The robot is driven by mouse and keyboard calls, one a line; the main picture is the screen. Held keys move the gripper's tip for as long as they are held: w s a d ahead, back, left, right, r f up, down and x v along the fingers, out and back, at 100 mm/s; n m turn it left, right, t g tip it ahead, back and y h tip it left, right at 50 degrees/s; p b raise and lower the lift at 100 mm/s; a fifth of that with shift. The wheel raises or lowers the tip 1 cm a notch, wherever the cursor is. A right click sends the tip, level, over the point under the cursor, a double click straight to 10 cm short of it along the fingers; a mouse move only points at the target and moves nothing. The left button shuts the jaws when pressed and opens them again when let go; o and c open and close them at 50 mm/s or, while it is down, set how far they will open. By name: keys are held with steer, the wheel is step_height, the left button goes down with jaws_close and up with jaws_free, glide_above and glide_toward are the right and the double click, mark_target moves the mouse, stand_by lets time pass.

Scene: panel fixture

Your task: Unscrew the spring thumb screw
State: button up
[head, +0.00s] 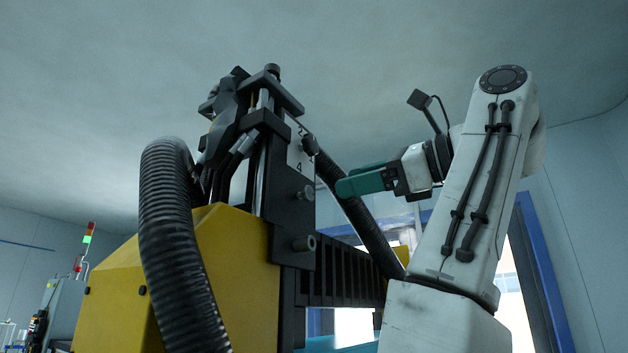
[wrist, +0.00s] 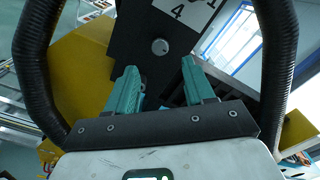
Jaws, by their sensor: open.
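In the head view, two grey knurled thumb screws stick out of the black panel (head: 283,215), an upper one (head: 305,193) just below the number 4 and a lower one (head: 303,243). My gripper (head: 342,188), with teal fingers, is to the right of the upper screw and apart from it. In the wrist view my gripper (wrist: 160,68) is open and empty. A round grey screw head (wrist: 160,46) shows end-on just beyond and between the fingertips, below the 4. I cannot tell which screw is the spring one.
A thick black corrugated hose (head: 170,240) hangs left of the panel. Another black hose (head: 355,210) slopes behind my gripper. A yellow housing (head: 235,270) sits beside the panel. Free air lies between the fingers and the panel face.

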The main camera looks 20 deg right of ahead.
mark_target(310, 192)
steer(key=p+x, duration=0.5)
steer(key=x, duration=0.3)
steer(key=shift+a, duration=0.1)
steer(key=shift+c, duration=0.5)
jaws_close()
